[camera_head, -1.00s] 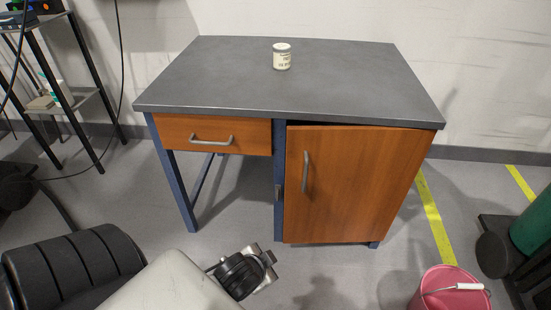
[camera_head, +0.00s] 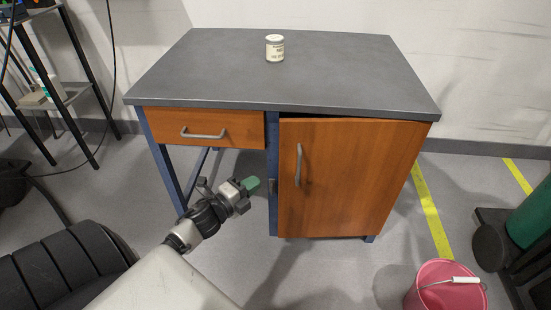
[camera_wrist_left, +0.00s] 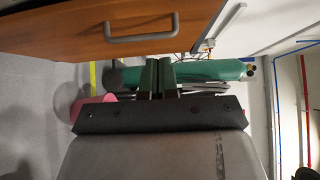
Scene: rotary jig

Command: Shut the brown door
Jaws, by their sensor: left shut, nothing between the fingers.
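The brown door (camera_head: 350,185) is the wooden front on the right of the desk, with a grey vertical handle (camera_head: 298,164) near its left edge. It looks slightly ajar, with a dark gap along its top under the desktop. My left gripper (camera_head: 252,185), with green fingertips, is shut and empty. It is in front of the desk, just left of the door's handle edge, with no contact that I can make out. In the left wrist view the shut fingers (camera_wrist_left: 158,75) point past the brown panel with its handle (camera_wrist_left: 140,31). My right gripper is not in view.
The desk's grey top (camera_head: 330,75) holds a small white jar (camera_head: 275,48). A shut drawer (camera_head: 205,128) is left of the door. A pink bucket (camera_head: 445,288) stands on the floor at the lower right, near a green cylinder (camera_head: 530,215). A shelf rack (camera_head: 55,95) stands far left.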

